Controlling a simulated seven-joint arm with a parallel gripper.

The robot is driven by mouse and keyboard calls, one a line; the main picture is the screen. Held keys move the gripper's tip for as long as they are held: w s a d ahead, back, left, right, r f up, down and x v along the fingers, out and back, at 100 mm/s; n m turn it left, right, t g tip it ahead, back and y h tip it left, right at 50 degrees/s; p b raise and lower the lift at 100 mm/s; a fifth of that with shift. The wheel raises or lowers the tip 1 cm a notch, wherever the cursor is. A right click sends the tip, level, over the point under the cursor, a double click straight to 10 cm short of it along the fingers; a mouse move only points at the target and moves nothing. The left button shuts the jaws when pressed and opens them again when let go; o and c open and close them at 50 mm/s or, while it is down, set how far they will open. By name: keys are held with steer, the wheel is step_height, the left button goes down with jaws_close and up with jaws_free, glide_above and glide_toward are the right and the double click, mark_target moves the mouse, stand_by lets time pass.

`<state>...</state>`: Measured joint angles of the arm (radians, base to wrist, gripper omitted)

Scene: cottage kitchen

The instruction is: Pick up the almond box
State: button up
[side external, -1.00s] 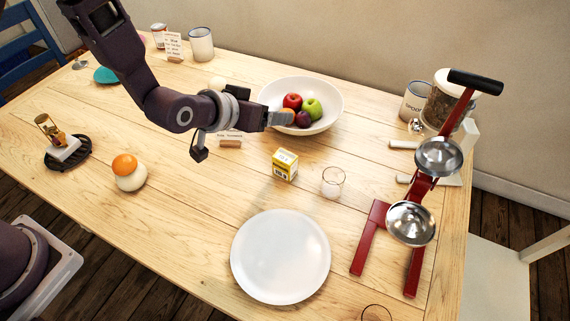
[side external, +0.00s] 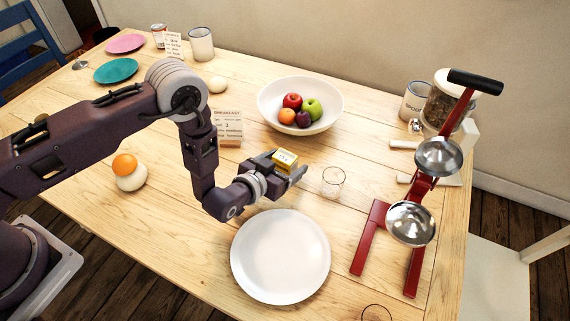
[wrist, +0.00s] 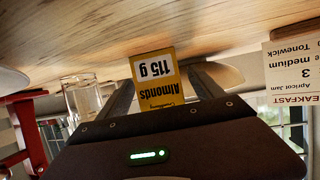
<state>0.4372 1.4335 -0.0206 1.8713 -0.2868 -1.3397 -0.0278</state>
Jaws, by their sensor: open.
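The almond box (side external: 286,158), small, yellow and white, is at mid-table in the side view, its lower part hidden by my gripper (side external: 284,171). In the wrist view, which is upside down, the almond box (wrist: 157,92) shows its "Almonds 115 g" label between my two fingers. The fingers are open, one on each side of the box. A gap shows beside the left finger; contact on the right side is hard to tell.
A drinking glass (side external: 332,181) stands close to the right of the box. A white plate (side external: 280,262) lies in front, a fruit bowl (side external: 330,90) behind. A breakfast card (side external: 228,122) stands to the left. A red juicer press (side external: 375,235) is at the right.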

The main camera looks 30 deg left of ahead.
steer(key=c, duration=1.5)
steer(key=shift+r, duration=0.1)
steer(key=shift+c, duration=0.2)
